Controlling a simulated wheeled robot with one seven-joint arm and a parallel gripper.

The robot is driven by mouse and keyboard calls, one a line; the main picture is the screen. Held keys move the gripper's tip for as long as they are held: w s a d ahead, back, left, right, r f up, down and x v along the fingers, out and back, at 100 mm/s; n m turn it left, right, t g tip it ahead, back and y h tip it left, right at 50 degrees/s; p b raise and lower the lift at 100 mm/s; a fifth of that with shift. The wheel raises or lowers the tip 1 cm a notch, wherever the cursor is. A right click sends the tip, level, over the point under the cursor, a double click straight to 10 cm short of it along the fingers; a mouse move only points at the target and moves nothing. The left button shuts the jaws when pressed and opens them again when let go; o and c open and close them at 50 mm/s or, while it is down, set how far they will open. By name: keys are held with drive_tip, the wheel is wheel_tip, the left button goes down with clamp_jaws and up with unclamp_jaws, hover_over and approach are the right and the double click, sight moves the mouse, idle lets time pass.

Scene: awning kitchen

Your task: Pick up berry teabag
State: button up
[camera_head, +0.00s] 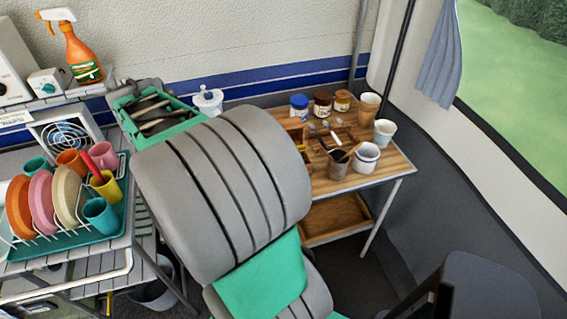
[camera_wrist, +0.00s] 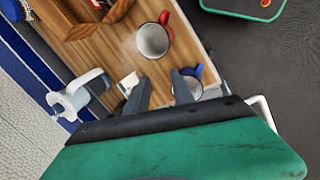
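My gripper (camera_wrist: 159,82) is open in the wrist view, its two dark fingers apart over the wooden table (camera_wrist: 110,62), with nothing seen between the tips. A small whitish item (camera_wrist: 128,83) lies beside the left finger; I cannot tell whether it is the berry teabag. A mug with a red handle (camera_wrist: 153,41) stands beyond the fingertips. Another mug (camera_wrist: 190,84) with blue on it is partly behind the right finger. In the head view my grey arm hides my gripper and part of the wooden table (camera_head: 383,174). No teabag is clearly recognisable.
A wooden box (camera_wrist: 82,18) and a white pitcher-like container (camera_wrist: 75,98) flank the gripper's area. Several jars, including a blue-lidded one (camera_head: 299,108), and cups (camera_head: 367,157) crowd the table. A dish rack (camera_head: 65,243) stands left. The wall is close behind.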

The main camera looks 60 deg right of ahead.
drive_tip(key=s+d+f+n+g, duration=0.1)
drive_tip(key=s+d, duration=0.3)
drive_tip(key=d, duration=0.3)
drive_tip(key=s+d+f+n+g+p, duration=0.1)
drive_tip(key=s+d, duration=0.2)
drive_tip(key=d, duration=0.5)
drive_tip(key=s+d+f+n+g, duration=0.1)
drive_tip(key=s+d+n+g, duration=0.1)
drive_tip(key=s+d, duration=0.2)
drive_tip(key=shift+s+d+f, duration=0.2)
drive_tip(key=shift+d, duration=0.65)
drive_tip(key=shift+s+d+f, duration=0.15)
drive_tip(key=shift+d+f, duration=0.05)
drive_tip(key=shift+d, duration=0.65)
drive_tip(key=shift+n, duration=0.3)
drive_tip(key=x, duration=0.2)
drive_tip(key=p+x, duration=0.1)
drive_tip(key=x, duration=0.2)
drive_tip(key=s+d+x, duration=0.1)
drive_tip(key=x, duration=0.2)
drive_tip(key=shift+s+r, duration=0.15)
drive_tip(key=shift+d, duration=0.1)
clamp_jaws()
